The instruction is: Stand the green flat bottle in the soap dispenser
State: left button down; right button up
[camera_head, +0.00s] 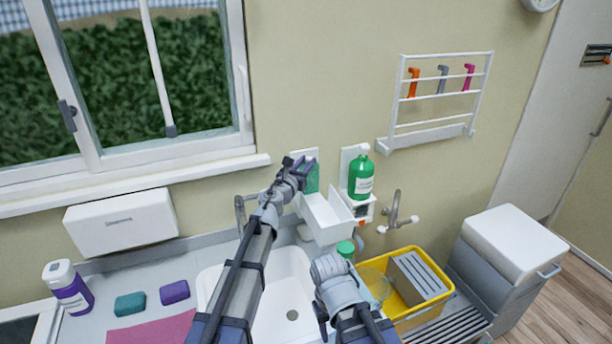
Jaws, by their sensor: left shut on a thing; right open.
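My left gripper (305,168) is shut on the green flat bottle (313,180), in front of a white wall plate. The bottle is partly hidden by the gripper and looks about upright. Just below is a white soap dispenser (327,219) on the wall, with its white front part standing out. I cannot tell whether the bottle touches it. Another green bottle (361,178) with a white label stands in the white holder to the right. My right gripper (322,312) is low over the sink's right side, open; its fingers are hard to make out.
A tap (397,212) sticks out of the wall to the right. A yellow crate (438,313) stands beside the sink (290,275). A white box (120,222) is on the wall at left. A wall rack (440,95) hangs at upper right.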

pick_arm(q)
jog(key=shift+f+b, duration=0.95)
jog(key=shift+f, duration=0.45)
pick_arm(e)
jog(key=shift+f, duration=1.4)
pick_arm(q)
jog(key=shift+f, duration=0.15)
pick_arm(e)
jog(key=shift+f, duration=0.15)
pick_arm(q)
jog(key=c, duration=0.7)
grip_release()
jog(key=shift+o, duration=0.2)
jog(key=shift+r, duration=0.2)
pick_arm(e)
jog(key=shift+r, duration=0.2)
pick_arm(q)
jog(key=v, duration=1.2)
jog(key=shift+f, duration=0.1)
